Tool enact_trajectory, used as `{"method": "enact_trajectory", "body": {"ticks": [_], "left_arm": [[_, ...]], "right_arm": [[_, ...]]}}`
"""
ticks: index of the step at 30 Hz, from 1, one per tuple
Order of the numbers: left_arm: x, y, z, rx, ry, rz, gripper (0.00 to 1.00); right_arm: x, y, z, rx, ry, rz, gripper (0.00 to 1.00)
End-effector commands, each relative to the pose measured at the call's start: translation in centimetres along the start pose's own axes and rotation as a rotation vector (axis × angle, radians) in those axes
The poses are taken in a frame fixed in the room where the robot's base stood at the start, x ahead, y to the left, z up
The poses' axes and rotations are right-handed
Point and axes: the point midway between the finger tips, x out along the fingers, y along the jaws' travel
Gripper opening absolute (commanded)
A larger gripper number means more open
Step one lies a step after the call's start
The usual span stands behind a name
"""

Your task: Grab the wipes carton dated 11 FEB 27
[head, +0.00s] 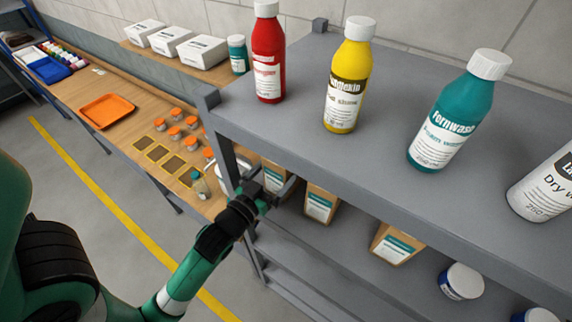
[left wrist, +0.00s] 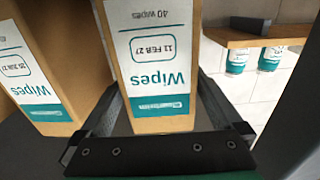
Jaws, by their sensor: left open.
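The wipes carton dated 11 FEB 27 (left wrist: 153,52) is a brown box with a white and teal label, upside down in the left wrist view. My left gripper (left wrist: 158,88) is open, with one finger on each side of this carton; I cannot tell whether either finger touches it. In the head view my left gripper (head: 279,190) reaches under the top shelf at the leftmost carton (head: 274,174), partly hiding it. A second wipes carton (left wrist: 28,65) stands to the left in the left wrist view; its date is hard to read. My right gripper is not in view.
More cartons stand on the lower shelf, at its middle (head: 320,204) and farther right, tilted in view (head: 396,244). The grey top shelf (head: 300,130) overhangs them and holds several bottles. A shelf post (head: 222,140) stands close left of my gripper.

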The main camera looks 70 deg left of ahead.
Motion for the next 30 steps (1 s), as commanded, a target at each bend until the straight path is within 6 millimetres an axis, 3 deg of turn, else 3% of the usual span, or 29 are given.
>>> {"method": "enact_trajectory", "body": {"ticks": [5, 12, 27, 30], "left_arm": [[2.7, 0.1, -0.1, 0.0, 0.001, 0.0, 1.0], [3.0, 0.1, 0.1, -0.001, 0.001, 0.001, 1.0], [3.0, 0.1, 0.1, 0.0, 0.001, 0.001, 0.12], [3.0, 0.1, -0.1, 0.0, 0.005, 0.001, 0.0]], "right_arm": [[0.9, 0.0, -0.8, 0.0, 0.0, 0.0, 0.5], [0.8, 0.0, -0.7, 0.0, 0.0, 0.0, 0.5], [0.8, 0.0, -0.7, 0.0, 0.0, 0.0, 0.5], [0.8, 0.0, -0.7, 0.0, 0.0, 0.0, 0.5]]}}
